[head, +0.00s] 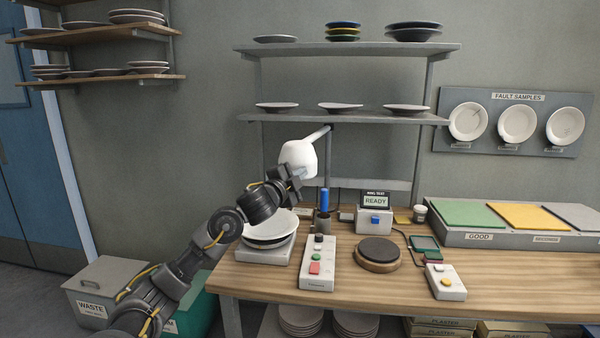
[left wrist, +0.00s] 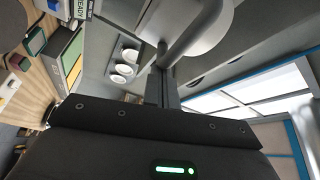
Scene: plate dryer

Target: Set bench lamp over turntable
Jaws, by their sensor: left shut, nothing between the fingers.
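The bench lamp has a white shade (head: 297,158) on a grey arm (head: 319,134) that comes from below the shelf. The shade hangs above the left part of the bench, above and left of the turntable (head: 378,250), a dark round disc on a wooden base. My left gripper (head: 298,176) is shut and empty, at the lower edge of the shade. I cannot tell whether it touches the lamp. In the left wrist view the lamp shade (left wrist: 208,22) is close beyond the fingers (left wrist: 163,85). My right gripper is not in view.
Plates (head: 268,226) sit on a scale (head: 263,252) below the lamp. A button box (head: 318,262), a blue-handled tool in a cup (head: 323,205), a READY tester (head: 375,212) and another button box (head: 445,281) surround the turntable. Shelves with plates (head: 340,106) stand behind.

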